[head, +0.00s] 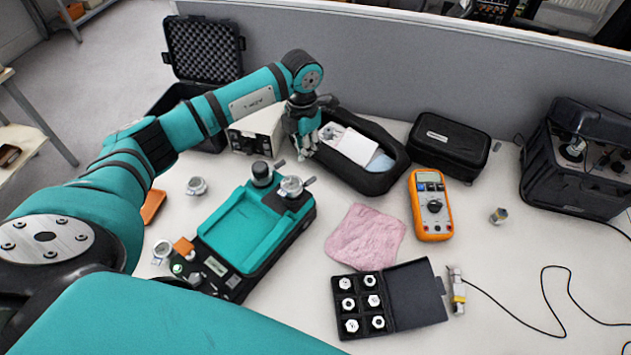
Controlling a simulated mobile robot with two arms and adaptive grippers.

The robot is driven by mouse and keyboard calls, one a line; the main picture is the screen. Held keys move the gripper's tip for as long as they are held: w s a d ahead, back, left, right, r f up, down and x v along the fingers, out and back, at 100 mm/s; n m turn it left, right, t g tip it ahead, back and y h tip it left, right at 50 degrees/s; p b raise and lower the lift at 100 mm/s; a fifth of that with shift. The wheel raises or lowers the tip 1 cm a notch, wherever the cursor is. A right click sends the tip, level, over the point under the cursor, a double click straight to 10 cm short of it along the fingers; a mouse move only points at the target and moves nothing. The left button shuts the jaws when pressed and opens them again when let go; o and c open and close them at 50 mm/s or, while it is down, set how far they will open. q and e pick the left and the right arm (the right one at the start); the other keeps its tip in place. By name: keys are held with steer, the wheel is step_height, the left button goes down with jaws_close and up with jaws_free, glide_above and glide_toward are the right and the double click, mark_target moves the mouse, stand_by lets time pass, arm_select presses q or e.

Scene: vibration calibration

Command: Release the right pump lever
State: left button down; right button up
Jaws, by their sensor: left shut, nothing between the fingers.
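A teal-and-black device with a recessed tray (240,228) stands on the table left of centre. Two round pump knobs sit at its far end: a dark one (262,174) on the left and a silver one (291,187) on the right. The right one has a short grey lever (308,182) pointing to the right. My right gripper is out of view.
The black padded case (385,183) holds white and blue items. A pink cloth (366,237), an orange multimeter (431,205) and an open box of hex fittings (418,297) lie to the right.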

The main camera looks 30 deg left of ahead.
mark_target(314, 178)
arm_select(q)
steer(key=d+f+m+b, duration=0.1)
steer(key=f, duration=0.1)
steer(key=d+f+m+b, duration=0.1)
steer(key=f+m+b, duration=0.1)
steer(key=f, duration=0.1)
steer(key=f+m+b, duration=0.1)
steer(key=f, duration=0.1)
steer(key=shift+s+d+f+m+b, duration=0.2)
steer(key=shift+d+f+m+b, duration=0.1)
steer(key=shift+d+b, duration=0.1)
steer(key=s+d+m+b, duration=0.3)
steer(key=s+d+m, duration=0.15)
steer(key=m, duration=0.65)
step_height(314, 178, up, 7)
steer(key=p, duration=0.3)
steer(key=shift+s+a, duration=0.15)
steer(key=shift+a, duration=0.1)
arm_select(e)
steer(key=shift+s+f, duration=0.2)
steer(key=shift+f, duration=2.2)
